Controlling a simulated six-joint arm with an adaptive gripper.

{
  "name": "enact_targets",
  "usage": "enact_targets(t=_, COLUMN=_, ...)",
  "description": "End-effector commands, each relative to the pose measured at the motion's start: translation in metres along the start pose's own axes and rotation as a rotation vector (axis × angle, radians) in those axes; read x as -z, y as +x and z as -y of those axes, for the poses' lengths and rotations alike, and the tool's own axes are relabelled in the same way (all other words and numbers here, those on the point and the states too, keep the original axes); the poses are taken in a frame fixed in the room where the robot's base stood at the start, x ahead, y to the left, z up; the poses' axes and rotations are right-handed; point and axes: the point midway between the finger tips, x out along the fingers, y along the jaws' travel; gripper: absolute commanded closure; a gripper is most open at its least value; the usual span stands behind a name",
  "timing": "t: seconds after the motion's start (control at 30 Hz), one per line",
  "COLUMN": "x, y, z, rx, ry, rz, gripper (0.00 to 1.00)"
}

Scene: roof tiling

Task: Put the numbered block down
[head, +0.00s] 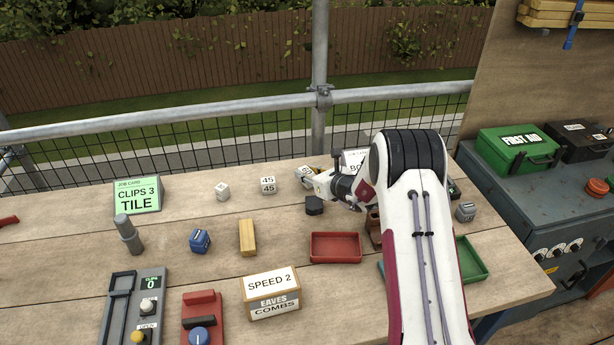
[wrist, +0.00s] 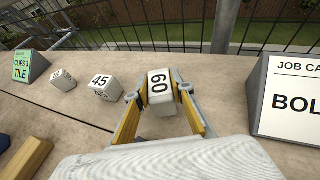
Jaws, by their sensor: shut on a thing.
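My gripper (wrist: 160,93) is shut on a white numbered block (wrist: 160,105) that reads 60 in the wrist view. The yellow fingers press on its two sides. The block is at or close above the wooden bench; I cannot tell whether it touches. In the head view my gripper (head: 308,175) is at the back of the bench, partly hidden by my arm. A white block marked 45 (head: 268,185) stands to its left, and it also shows in the wrist view (wrist: 99,84). A smaller white block (head: 222,191) stands further left, in line.
A green "CLIPS 3 TILE" card (head: 137,195) stands at the left, and a white job card (wrist: 290,98) stands right of my gripper. A red tray (head: 335,247) and a "SPEED 2" box (head: 271,293) are nearer. Railing runs behind.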

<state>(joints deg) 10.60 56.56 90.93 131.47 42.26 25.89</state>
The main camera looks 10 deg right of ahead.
Motion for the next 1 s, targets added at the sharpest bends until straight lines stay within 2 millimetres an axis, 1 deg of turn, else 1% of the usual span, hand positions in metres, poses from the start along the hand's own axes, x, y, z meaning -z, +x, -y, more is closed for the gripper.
enact_targets(t=0.13, x=0.0100, y=0.0043, z=0.0004, rx=0.001, ry=0.000, rz=0.000, gripper=0.99)
enact_targets(t=0.63, x=0.0137, y=0.0059, z=0.0003, rx=0.001, ry=0.000, rz=0.001, gripper=0.99)
enact_targets(t=0.67, x=0.0140, y=0.0060, z=0.0003, rx=0.001, ry=0.000, rz=0.001, gripper=0.74)
enact_targets(t=0.7, x=0.0137, y=0.0059, z=0.0003, rx=0.001, ry=0.000, rz=0.001, gripper=0.64)
enact_targets(t=0.73, x=0.0138, y=0.0059, z=0.0003, rx=0.001, ry=0.000, rz=0.001, gripper=0.60)
enact_targets(t=1.0, x=0.0139, y=0.0059, z=0.0002, rx=0.001, ry=0.000, rz=0.000, gripper=0.60)
